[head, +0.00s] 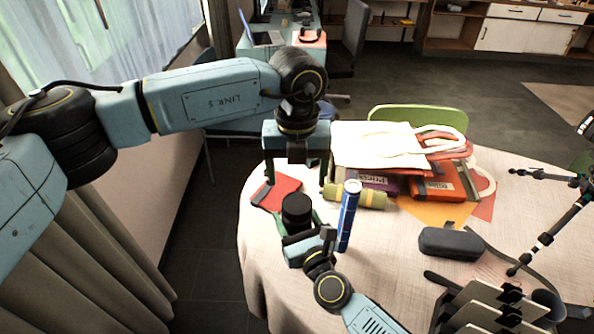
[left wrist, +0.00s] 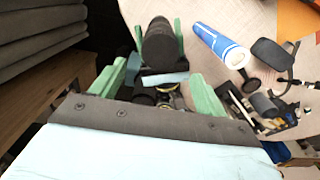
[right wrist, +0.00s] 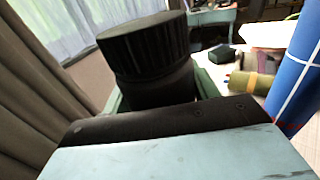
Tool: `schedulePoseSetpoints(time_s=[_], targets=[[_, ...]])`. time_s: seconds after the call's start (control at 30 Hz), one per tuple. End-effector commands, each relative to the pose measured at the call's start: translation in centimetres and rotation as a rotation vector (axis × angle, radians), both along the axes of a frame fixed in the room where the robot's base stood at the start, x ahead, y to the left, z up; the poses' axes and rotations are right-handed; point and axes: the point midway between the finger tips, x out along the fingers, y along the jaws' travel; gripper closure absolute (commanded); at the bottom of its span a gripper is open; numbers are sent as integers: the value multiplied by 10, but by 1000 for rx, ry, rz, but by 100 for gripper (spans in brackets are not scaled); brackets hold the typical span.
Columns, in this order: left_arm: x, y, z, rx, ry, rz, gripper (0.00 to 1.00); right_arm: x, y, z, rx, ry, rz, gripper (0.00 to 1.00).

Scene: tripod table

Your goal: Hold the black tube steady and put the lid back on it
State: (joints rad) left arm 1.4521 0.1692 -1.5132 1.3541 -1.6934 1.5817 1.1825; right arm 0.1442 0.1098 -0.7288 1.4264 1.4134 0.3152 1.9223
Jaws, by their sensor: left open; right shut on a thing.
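The black tube (head: 297,218) stands upright in my right gripper (head: 298,228), above the table's left part. In the right wrist view the tube's dark body (right wrist: 158,90) is between the green fingers. A wider, ribbed black lid (right wrist: 143,45) sits on its top; I cannot tell whether it is fully seated. My left gripper (head: 297,180) is open and empty, pointing down above and behind the tube. In the left wrist view the black cylinder (left wrist: 160,45) shows beyond the open green fingers, apart from them.
A blue tube with a white top (head: 348,215) stands close right of my right gripper. An olive roll (head: 368,199), a red cloth-like item (head: 276,192), books (head: 438,184) and a dark case (head: 450,243) lie on the table (head: 395,270). A black tripod (head: 545,238) stands at the right.

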Motion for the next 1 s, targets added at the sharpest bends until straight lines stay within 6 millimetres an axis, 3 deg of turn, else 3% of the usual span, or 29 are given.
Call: schedulePoseSetpoints(time_s=[0.17,0.6,1.0], targets=[[-1,0,-13,1,3,0,25,0,0,-1,0,1,0,100],[0,0,-74,0,2,0,25,0,0,-1,0,1,0,100],[0,0,-80,1,0,-1,25,0,0,-1,0,1,0,100]])
